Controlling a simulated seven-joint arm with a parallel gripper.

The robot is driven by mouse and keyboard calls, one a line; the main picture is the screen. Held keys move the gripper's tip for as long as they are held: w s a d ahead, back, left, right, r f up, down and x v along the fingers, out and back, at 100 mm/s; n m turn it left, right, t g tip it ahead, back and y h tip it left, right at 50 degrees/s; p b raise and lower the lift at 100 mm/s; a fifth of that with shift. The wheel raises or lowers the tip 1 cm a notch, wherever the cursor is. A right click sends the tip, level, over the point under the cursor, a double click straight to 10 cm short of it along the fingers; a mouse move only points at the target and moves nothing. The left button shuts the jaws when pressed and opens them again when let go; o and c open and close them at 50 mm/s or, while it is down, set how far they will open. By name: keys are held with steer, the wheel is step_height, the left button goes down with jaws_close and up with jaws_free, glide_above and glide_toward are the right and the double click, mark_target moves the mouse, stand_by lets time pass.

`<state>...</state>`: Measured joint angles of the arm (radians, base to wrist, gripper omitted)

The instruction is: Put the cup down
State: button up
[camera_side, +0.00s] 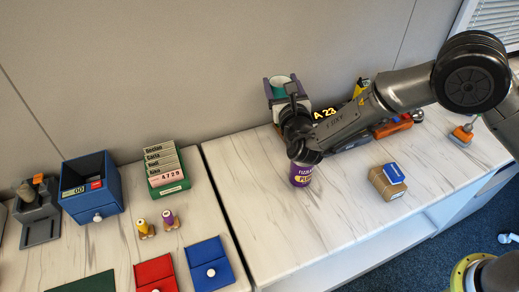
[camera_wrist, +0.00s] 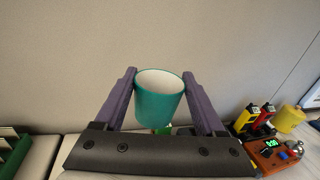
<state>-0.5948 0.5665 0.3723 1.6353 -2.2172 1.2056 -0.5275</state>
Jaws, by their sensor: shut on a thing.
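The cup is teal outside and white inside; it shows in the wrist view (camera_wrist: 159,103) and, small, in the side view (camera_side: 281,82). My gripper (camera_wrist: 159,75) is shut on it, with one purple finger on each side. In the side view my gripper (camera_side: 282,84) is near the back wall, above the worktop. The cup's opening is up and it looks about upright. Its base is hidden in the side view, and I cannot tell how high it is held.
A purple can (camera_side: 300,176) stands on the marble worktop (camera_side: 265,215) below my wrist. A brown box (camera_side: 386,189) with a blue packet (camera_side: 394,173) on top is to the right. An orange device (camera_side: 394,127) is behind. The front middle of the worktop is clear.

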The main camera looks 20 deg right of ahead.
steer(key=w+a+r+n+y, duration=0.1)
steer(key=w+a+n+y, duration=0.15)
steer(key=w+a, duration=0.2)
steer(key=shift+m+t, duration=0.3)
steer(key=shift+m, duration=0.25)
steer(key=shift+w+d+f, duration=0.1)
steer(key=shift+d+f, duration=0.1)
steer(key=shift+f, duration=3.6)
steer(key=shift+w+d+f, duration=0.1)
steer(key=shift+d+f, duration=0.05)
steer(key=shift+f, duration=3.6)
steer(key=shift+w+d+f, duration=0.1)
steer(key=shift+d+f, duration=0.1)
steer(key=shift+f, duration=3.6)
steer(key=shift+f, duration=0.15)
steer(key=o, duration=1.3)
